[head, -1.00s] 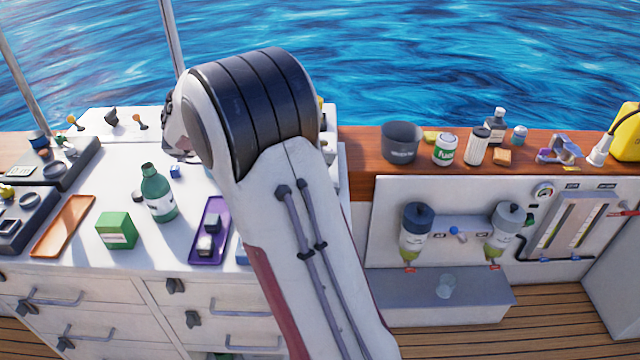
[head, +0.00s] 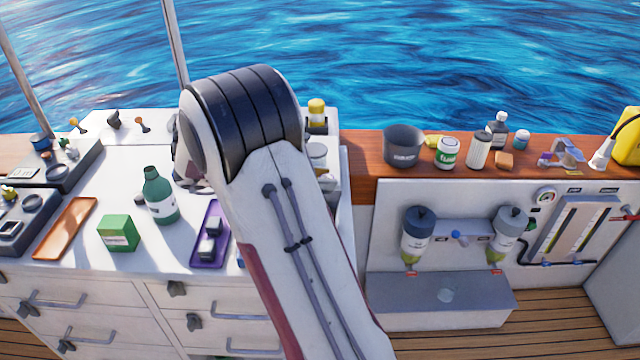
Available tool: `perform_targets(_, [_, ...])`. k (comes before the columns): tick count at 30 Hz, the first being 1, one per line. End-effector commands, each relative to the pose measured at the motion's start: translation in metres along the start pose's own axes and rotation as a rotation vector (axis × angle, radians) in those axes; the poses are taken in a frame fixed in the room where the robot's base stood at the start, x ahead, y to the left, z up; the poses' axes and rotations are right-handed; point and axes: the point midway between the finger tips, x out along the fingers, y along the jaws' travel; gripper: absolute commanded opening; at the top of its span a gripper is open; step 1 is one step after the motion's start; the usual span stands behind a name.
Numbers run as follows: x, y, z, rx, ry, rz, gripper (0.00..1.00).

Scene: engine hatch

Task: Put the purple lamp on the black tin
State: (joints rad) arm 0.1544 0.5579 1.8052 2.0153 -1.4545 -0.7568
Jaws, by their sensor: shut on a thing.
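I cannot make out a purple lamp in the head view. I cannot pick out a black tin for certain either; a dark grey open pot (head: 403,146) stands on the wooden ledge right of my arm. My arm rises through the middle of the view and bends over the white counter. Its upper joint covers part of the counter's back right. My gripper and whatever is in it are hidden behind the arm.
On the white counter (head: 110,185) stand a green bottle (head: 160,196), a green box (head: 118,233), an orange tray (head: 66,228) and a purple tray (head: 199,256) with small grey things.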

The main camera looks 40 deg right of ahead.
Motion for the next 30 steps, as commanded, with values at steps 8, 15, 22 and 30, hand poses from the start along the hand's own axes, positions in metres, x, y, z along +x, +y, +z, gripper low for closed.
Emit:
perform_targets(8, [0.007, 0.0, 0.018, 0.0, 0.0, 0.0, 0.05])
perform_targets(15, [0.007, 0.0, 0.018, 0.0, 0.0, 0.0, 0.05])
perform_targets(22, [0.009, 0.0, 0.021, 0.0, 0.0, 0.0, 0.33])
perform_targets(30, [0.008, 0.0, 0.02, 0.0, 0.0, 0.0, 0.4])
